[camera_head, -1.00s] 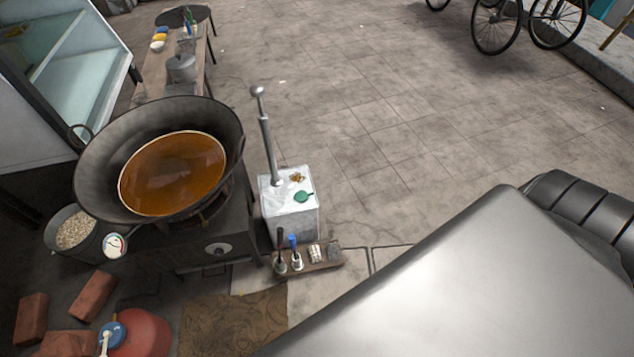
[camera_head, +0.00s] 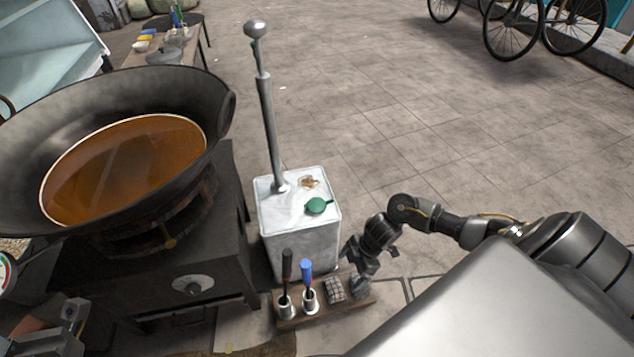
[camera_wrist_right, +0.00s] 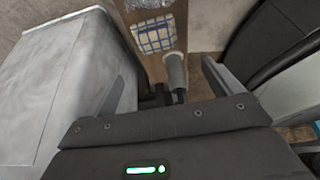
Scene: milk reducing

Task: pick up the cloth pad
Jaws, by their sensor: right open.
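The cloth pad (camera_head: 334,289) is a small white-and-dark checked square on a brown wooden board on the ground. In the right wrist view the pad (camera_wrist_right: 157,36) shows blue-and-white checks beyond the fingers. My right gripper (camera_head: 358,268) is open and empty, just right of and above the pad, apart from it. Its two fingers (camera_wrist_right: 165,62) stand wide in the wrist view. A grey cylinder (camera_wrist_right: 175,70) lies between the finger lines, nearer than the pad. My left gripper (camera_head: 70,325) shows partly at the lower left edge; its jaws are unclear.
The wooden board (camera_head: 318,312) also holds a black-handled tool (camera_head: 287,268) and a blue-handled tool (camera_head: 306,275) in metal cups. A white canister (camera_head: 298,235) with a tall pump stands behind. A stove with a wide wok (camera_head: 200,100) stands left. Paving at right is open.

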